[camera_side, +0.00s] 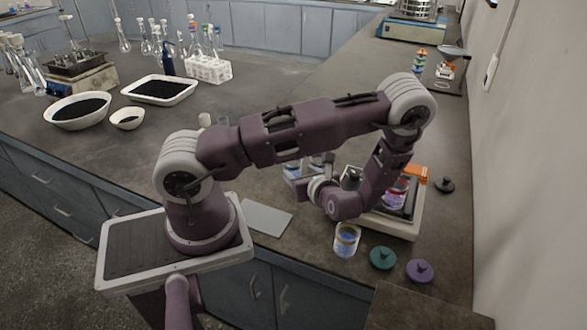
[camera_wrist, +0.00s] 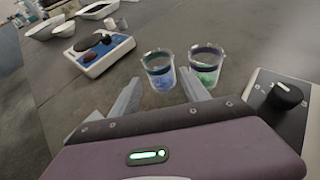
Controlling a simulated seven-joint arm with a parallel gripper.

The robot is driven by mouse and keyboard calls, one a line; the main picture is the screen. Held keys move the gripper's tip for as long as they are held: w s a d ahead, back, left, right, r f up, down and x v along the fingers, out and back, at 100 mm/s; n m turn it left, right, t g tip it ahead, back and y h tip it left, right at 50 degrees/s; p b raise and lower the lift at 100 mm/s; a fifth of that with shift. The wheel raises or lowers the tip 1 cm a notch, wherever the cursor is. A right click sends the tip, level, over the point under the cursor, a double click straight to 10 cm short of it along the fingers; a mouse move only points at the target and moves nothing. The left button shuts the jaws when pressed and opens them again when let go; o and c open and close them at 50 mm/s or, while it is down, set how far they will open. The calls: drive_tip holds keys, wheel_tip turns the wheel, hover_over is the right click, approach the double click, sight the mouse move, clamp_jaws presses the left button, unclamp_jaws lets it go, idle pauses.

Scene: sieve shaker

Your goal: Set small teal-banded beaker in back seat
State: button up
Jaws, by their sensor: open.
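Two clear beakers stand side by side in the wrist view. The left beaker (camera_wrist: 159,72) has a dark band and blue contents; the right beaker (camera_wrist: 206,68) has a dark band and greenish contents. In the side view my gripper (camera_side: 300,180) is partly hidden by my arm. The shaker (camera_side: 408,228) holds a beaker with purple contents (camera_side: 397,191) near an orange clamp (camera_side: 416,172). My arm hides part of its seats.
A yellow-banded beaker (camera_side: 346,240) stands in front of the shaker. Green (camera_side: 383,258), purple (camera_side: 420,270) and black (camera_side: 445,185) lids lie around it. A grey plate (camera_side: 265,218) lies near the bench edge. A black knob (camera_wrist: 287,96) shows at wrist view right.

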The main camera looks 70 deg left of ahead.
drive_tip(key=s+d+r+n+h, duration=0.4)
drive_tip(key=d+r+n, duration=0.3)
drive_tip(key=r, duration=0.3)
drive_tip(key=s+d+r+n+h, duration=0.3)
drive_tip(key=d+r+n, duration=0.4)
drive_tip(key=r, duration=0.4)
drive_tip(key=shift+s+d+h, duration=0.3)
drive_tip(key=shift+s+h, duration=0.05)
drive_tip(key=shift+h, duration=0.55)
drive_tip(key=shift+o, duration=0.6)
drive_tip(key=s+d+r+n+t+h, duration=0.4)
drive_tip(key=d+r, duration=0.3)
drive_tip(key=d, duration=0.2)
drive_tip(key=shift+t, duration=0.7)
drive_tip(key=shift+o, duration=1.2)
drive_tip(key=shift+s+d+r+h, duration=0.1)
drive_tip(key=shift+d+r+h, duration=0.1)
drive_tip(key=shift+r+h, duration=0.1)
